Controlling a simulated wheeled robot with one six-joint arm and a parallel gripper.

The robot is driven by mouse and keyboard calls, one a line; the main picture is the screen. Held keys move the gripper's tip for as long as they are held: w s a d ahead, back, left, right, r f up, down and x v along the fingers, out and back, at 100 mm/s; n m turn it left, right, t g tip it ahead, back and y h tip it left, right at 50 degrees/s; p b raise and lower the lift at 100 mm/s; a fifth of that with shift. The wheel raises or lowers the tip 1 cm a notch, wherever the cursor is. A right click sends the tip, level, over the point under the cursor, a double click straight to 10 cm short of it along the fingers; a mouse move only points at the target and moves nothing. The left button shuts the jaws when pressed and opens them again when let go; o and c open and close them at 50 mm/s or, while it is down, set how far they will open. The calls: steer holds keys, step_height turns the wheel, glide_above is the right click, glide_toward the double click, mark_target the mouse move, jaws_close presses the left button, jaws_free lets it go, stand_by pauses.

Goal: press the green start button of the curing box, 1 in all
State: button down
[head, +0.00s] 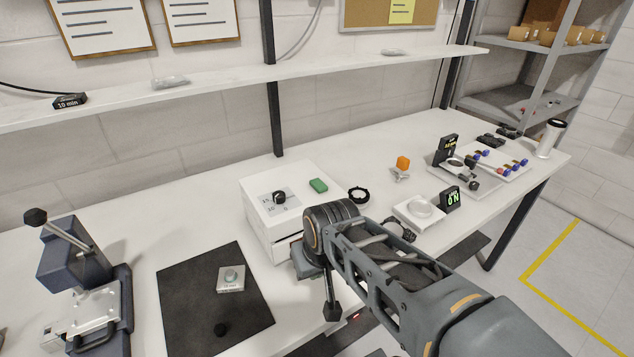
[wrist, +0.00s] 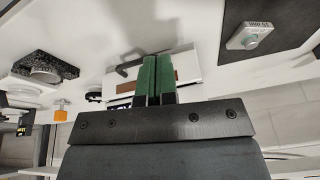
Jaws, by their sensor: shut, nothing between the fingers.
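The white curing box (head: 262,226) stands on the bench left of my arm in the head view. My arm hides part of the box's right side. In the wrist view the white box (wrist: 192,65) is behind my fingers, with a dark handle on it; I cannot make out the button there. My gripper (wrist: 157,62) has green finger pads, is shut and empty, and points at the box. In the head view my arm mostly hides it.
A black mat (head: 190,292) with a small white mount (head: 231,279) lies left of the box. A dark lever press (head: 80,275) is at far left. A black ring (head: 358,195), an orange-topped part (head: 402,166) and a lit display (head: 450,199) are on the right.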

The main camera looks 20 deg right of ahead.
steer(key=w+d+r+m+t+y+p, duration=0.1)
steer(key=w+d+r+m+y+p, duration=0.2)
steer(key=w+r+m, duration=0.5)
steer(key=w+d+r+m+t+y+p, duration=0.1)
steer(key=w+d+r+m+y+p, duration=0.2)
steer(key=w, duration=1)
steer(key=d+r+m+p, duration=0.2)
steer(key=d+r+m, duration=0.2)
steer(key=r+m, duration=0.1)
steer(key=shift+d+r+m+t, duration=0.2)
steer(key=shift+d+m+t, duration=0.1)
steer(key=shift+m, duration=0.1)
steer(key=shift+f, duration=0.2)
steer(key=b, duration=0.6)
glide_above(319, 185)
step_height(319, 185, down, 7)
steer(key=shift+w+r, duration=0.1)
steer(key=shift+r, duration=0.05)
steer(key=shift+f+b, duration=0.5)
steer(key=shift+f, duration=0.4)
steer(key=shift+f, duration=0.15)
steer(key=shift+f, duration=0.3)
